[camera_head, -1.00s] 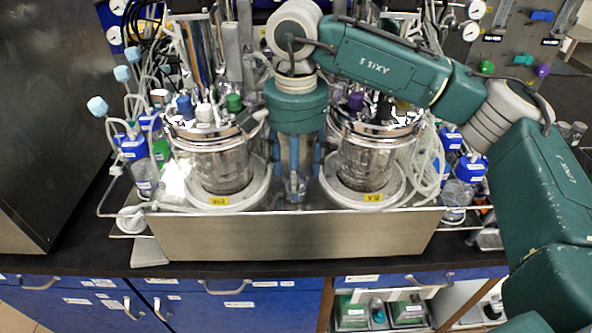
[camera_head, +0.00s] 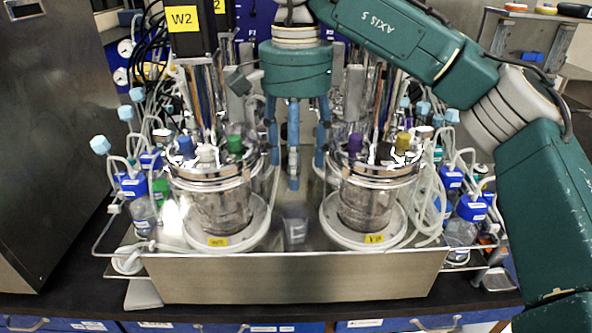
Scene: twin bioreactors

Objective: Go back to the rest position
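My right arm comes in from the right, and its green gripper (camera_head: 296,163) hangs pointing down between the twin bioreactors. Its blue fingers are spread apart with nothing seen between them. A small clear glass vessel (camera_head: 295,226) stands on the steel tray below the fingertips, apart from them. The left bioreactor (camera_head: 222,205) and the right bioreactor (camera_head: 368,203) are glass vessels with steel lids, each on a round white base. My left gripper is not in view.
The steel tray (camera_head: 300,279) stands on a dark bench (camera_head: 75,300). Blue-capped bottles (camera_head: 133,186) and tubing crowd both sides. A dark metal cabinet (camera_head: 50,120) stands at left. Black W2 box (camera_head: 187,25) hangs above the left bioreactor. Gauges and cables are behind.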

